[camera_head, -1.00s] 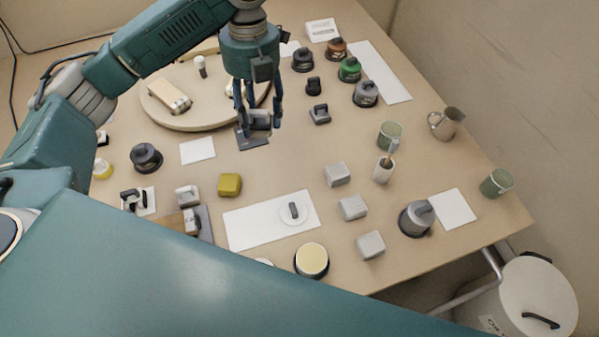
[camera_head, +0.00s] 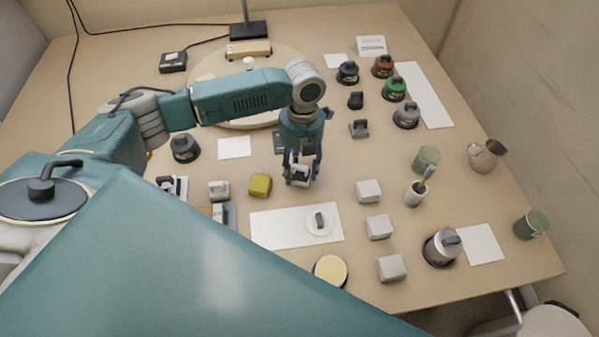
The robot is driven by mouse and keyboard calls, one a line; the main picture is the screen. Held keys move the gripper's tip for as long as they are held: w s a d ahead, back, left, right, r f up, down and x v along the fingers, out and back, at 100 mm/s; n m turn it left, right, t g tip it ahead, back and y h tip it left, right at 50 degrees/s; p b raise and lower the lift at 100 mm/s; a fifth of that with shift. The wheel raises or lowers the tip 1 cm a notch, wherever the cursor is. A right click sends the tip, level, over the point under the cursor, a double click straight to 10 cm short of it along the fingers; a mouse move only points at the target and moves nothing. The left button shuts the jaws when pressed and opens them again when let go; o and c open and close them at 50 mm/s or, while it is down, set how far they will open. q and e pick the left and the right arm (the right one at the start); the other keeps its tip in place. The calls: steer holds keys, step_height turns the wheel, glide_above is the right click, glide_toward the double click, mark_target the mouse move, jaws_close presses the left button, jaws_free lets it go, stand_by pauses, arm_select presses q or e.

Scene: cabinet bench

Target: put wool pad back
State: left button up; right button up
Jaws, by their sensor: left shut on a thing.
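My left gripper (camera_head: 300,178) points down, shut on a small whitish block with dark parts, which I take to be the wool pad (camera_head: 299,172). The fingers partly hide it. It is above the table, just behind the white mat (camera_head: 270,230). A round white disc (camera_head: 311,230) with a dark handle lies on that mat. My right gripper is not in view.
A yellow block (camera_head: 260,185) sits left of the gripper. Several pale blocks, such as this one (camera_head: 369,191), stand to the right. A green cup (camera_head: 427,158), a brush holder (camera_head: 414,194) and a metal pitcher (camera_head: 486,157) stand further right. A round board (camera_head: 222,66) is behind my arm.

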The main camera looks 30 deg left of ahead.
arm_select(q)
steer(key=shift+f, duration=1.3)
steer(key=shift+f, duration=0.1)
steer(key=o, duration=1.1)
step_height(320, 180, up, 12)
steer(key=w+b, duration=0.1)
steer(key=shift+w, duration=0.1)
